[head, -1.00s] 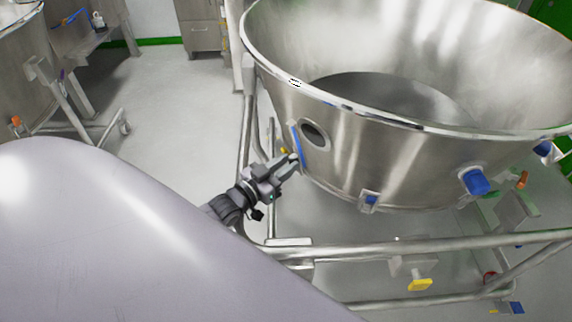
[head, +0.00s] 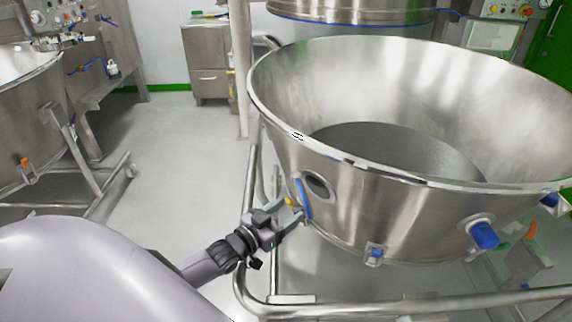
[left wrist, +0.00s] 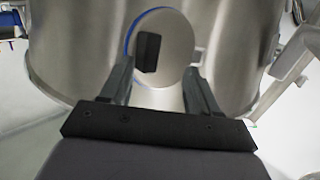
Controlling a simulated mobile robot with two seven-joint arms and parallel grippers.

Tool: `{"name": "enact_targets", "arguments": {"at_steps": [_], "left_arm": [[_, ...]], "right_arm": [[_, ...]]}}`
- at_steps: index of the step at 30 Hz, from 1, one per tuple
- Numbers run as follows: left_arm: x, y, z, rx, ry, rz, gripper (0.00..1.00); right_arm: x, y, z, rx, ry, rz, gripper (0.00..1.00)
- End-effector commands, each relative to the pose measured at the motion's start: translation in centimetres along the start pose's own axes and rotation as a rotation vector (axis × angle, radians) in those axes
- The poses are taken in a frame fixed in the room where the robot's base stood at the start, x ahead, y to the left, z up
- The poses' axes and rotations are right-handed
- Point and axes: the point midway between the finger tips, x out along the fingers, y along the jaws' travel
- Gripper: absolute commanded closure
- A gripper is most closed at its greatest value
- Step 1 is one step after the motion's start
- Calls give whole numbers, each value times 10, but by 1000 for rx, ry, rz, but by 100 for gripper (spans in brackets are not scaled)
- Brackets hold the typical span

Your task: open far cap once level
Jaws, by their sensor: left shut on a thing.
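The far cap is a round steel disc with a blue rim. In the head view its blue edge (head: 303,199) shows as a narrow strip beside a round port (head: 317,185) in the big steel bowl's wall (head: 350,195). My left gripper (head: 292,213) is at this cap. In the left wrist view the disc (left wrist: 172,38) and its dark block-like handle (left wrist: 148,52) lie between the fingers of my left gripper (left wrist: 158,75), shut on the cap. The exact contact is hard to see. My right gripper is not in view.
A tubular frame (head: 420,305) runs under and in front of the bowl. A blue knob (head: 484,235) and a small fitting (head: 376,253) stick out from the bowl's wall. Another steel vessel (head: 25,115) stands at left. The floor (head: 185,140) between is clear.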

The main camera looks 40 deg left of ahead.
Motion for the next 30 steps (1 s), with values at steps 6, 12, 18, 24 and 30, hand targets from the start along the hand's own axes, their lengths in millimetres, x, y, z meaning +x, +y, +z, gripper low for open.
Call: {"name": "enact_targets", "arguments": {"at_steps": [6,12,18,24,30], "left_arm": [[3,-7,-72,0,53,-6,55],[0,-4,-115,0,47,-2,55],[-2,-2,-157,1,43,0,55],[-4,-2,-181,0,40,1,55],[-4,-1,-187,0,38,1,55]], "right_arm": [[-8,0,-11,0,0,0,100],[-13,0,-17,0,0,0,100],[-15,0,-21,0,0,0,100],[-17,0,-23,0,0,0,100],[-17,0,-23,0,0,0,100]]}}
